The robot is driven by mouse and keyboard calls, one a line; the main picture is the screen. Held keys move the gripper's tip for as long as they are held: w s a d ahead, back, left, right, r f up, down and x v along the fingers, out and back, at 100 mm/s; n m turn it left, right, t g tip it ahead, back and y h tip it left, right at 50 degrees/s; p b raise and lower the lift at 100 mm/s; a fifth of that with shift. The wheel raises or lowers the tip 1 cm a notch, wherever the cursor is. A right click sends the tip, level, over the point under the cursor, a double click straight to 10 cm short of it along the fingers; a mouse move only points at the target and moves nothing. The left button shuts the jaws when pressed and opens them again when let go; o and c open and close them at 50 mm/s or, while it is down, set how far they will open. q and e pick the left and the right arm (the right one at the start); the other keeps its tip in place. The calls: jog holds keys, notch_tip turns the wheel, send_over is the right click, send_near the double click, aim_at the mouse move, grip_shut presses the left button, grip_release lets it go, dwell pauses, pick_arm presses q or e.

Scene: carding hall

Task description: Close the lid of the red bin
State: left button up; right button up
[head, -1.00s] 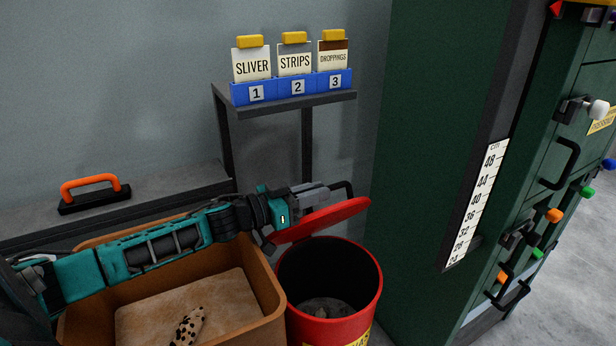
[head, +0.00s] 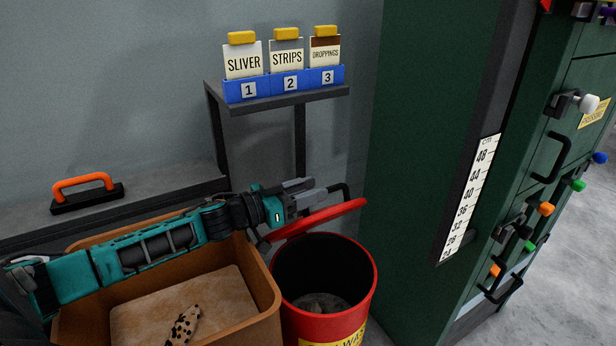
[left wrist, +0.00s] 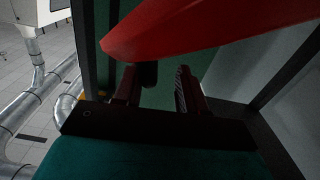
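The red bin (head: 362,300) stands at the lower middle of the head view, open at the top, with dark grey material inside. Its red lid (head: 325,216) is raised and tilted behind the rim; a black handle (head: 345,188) shows at its upper right. My left gripper (head: 318,190) is at the lid's back side, close to the handle. The lid (left wrist: 200,28) also crosses the top of the left wrist view, above the two fingers, which stand apart. Whether the handle lies between them is too dark to tell. My right gripper is not in view.
A brown box (head: 262,325) with a spotted item (head: 183,326) stands left of the bin under my left arm. A green machine (head: 415,150) rises close on the right. A shelf (head: 275,103) with labelled cards and a grey bench (head: 150,205) are behind.

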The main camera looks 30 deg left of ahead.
pick_arm(q)
notch_tip(320, 180, up, 20)
jog(key=p, duration=0.5)
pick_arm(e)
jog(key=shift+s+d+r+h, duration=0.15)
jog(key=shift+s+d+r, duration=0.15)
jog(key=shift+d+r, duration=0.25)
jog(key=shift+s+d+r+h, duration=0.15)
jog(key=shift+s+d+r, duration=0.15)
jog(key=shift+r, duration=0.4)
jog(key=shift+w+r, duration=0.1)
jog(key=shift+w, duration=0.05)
pick_arm(q)
jog(key=shift+f, duration=0.1)
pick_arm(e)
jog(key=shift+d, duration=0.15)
